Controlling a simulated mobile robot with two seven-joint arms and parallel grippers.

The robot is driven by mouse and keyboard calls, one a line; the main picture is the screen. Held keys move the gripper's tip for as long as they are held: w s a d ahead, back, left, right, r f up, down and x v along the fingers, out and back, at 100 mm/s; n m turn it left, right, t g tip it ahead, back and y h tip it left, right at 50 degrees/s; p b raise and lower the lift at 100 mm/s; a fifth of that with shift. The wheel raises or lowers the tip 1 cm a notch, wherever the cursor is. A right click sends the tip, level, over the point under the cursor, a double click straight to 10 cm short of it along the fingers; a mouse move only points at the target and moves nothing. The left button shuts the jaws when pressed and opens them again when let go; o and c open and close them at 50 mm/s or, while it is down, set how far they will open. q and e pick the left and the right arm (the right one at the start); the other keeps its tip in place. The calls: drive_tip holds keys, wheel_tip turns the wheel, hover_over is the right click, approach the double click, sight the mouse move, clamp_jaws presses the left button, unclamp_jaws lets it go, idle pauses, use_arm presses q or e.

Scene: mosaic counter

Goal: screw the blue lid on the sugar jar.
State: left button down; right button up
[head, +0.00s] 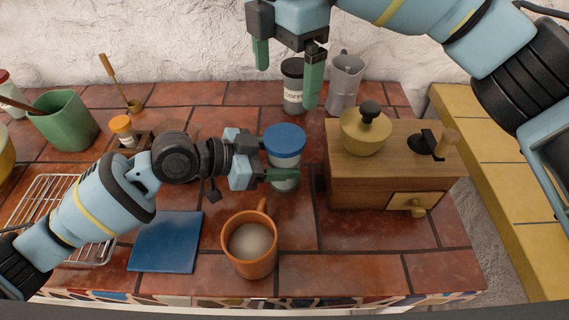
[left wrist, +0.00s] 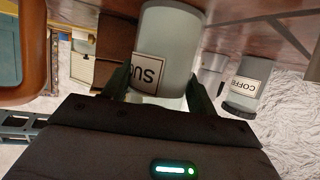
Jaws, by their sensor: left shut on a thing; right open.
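The sugar jar (head: 284,184) stands upright on the tiled counter, left of the wooden coffee mill. Its white label, partly hidden, shows upside down on the jar in the left wrist view (left wrist: 150,70). The blue lid (head: 285,138) sits on top of the jar and looks level; I cannot tell whether its thread has caught. My left gripper (head: 278,171) is shut around the jar's body below the lid, with fingers on either side in the left wrist view (left wrist: 158,90). My right gripper (head: 287,66) is open and empty, fingers down, above and behind the lid.
The coffee jar (head: 293,88) and a metal moka pot (head: 345,82) stand behind. The coffee mill (head: 375,170) is close on the right. An orange mug (head: 249,262) and a blue board (head: 166,242) lie in front. A small spice jar (head: 123,129) stands left.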

sight(268, 159)
drive_tip(key=shift+r, duration=0.15)
use_arm(q)
drive_tip(key=shift+c, duration=1.9)
unclamp_jaws()
drive_tip(key=shift+a, duration=0.1)
drive_tip(key=b+v, duration=0.1)
drive_tip(key=v, duration=0.5)
drive_tip(key=shift+s+a, duration=0.1)
drive_tip(key=shift+a, duration=0.15)
drive_tip(key=shift+s+a+r, duration=0.2)
drive_tip(key=shift+a+r, duration=0.2)
drive_tip(key=shift+a, duration=0.05)
use_arm(e)
drive_tip(key=f, duration=0.2)
drive_tip(key=shift+w+f, duration=0.25)
drive_tip(key=shift+f, duration=0.15)
